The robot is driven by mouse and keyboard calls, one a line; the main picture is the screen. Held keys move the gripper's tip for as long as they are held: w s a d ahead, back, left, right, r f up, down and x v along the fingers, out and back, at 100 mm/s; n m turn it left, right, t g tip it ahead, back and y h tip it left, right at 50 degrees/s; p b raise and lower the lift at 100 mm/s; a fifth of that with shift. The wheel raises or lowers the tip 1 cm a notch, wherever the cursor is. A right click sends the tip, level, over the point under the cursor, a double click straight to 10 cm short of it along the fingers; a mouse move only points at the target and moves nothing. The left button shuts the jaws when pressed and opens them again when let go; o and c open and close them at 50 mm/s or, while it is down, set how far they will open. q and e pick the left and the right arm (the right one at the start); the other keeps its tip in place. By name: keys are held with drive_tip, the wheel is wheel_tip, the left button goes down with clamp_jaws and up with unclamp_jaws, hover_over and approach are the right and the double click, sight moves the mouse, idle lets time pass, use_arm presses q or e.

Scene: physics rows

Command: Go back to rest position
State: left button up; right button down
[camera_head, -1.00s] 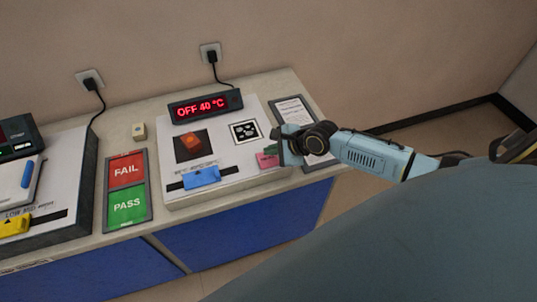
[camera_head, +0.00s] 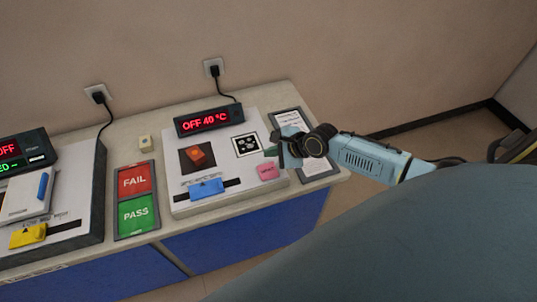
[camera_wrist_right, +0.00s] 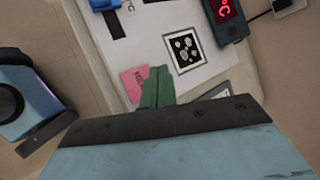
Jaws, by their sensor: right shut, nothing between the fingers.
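My right gripper (camera_head: 272,151) is over the right end of the white panel (camera_head: 225,158) on the counter. Its green fingers also show in the right wrist view (camera_wrist_right: 157,88), closed together with nothing between them. A pink block (camera_head: 268,171) lies on the panel just below the fingertips in the head view; in the wrist view the pink block (camera_wrist_right: 134,82) shows beside the fingers. I cannot tell how high the fingers are above the panel. My left gripper is not in view.
The panel carries an orange block (camera_head: 199,154), a blue slider (camera_head: 206,188) and a display (camera_head: 209,119) reading OFF 40 °C. A FAIL/PASS board (camera_head: 136,200) and another device (camera_head: 60,225) are to the left. A clipboard (camera_head: 290,118) lies behind my right gripper.

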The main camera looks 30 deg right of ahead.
drive_tip(key=s+a+r+n+g, duration=0.1)
drive_tip(key=s+a+n+g, duration=0.2)
drive_tip(key=s+a+n, duration=1)
drive_tip(key=s+d+r+n+g+h, duration=0.1)
drive_tip(key=s+d+r+n+h, duration=0.15)
drive_tip(key=s+n, duration=0.3)
drive_tip(key=s+d+r+n+g+h, duration=0.1)
drive_tip(key=s+d+r+n+h, duration=0.15)
drive_tip(key=s+r+n, duration=0.35)
wheel_tip(320, 180, down, 33)
drive_tip(key=s+b, duration=0.2)
drive_tip(key=b, duration=0.6)
drive_tip(key=s+d+f+g+b, duration=0.1)
drive_tip(key=s+f+b, duration=0.3)
drive_tip(key=s+f, duration=0.4)
drive_tip(key=s+d+f+g+b, duration=0.1)
drive_tip(key=s+f+b, duration=0.2)
drive_tip(key=s+f, duration=0.5)
wheel_tip(320, 180, down, 8)
drive_tip(key=shift+d+f+m+y+b, duration=0.15)
drive_tip(key=shift+d+m+y+b, duration=0.15)
drive_tip(key=shift+d+m+b, duration=0.1)
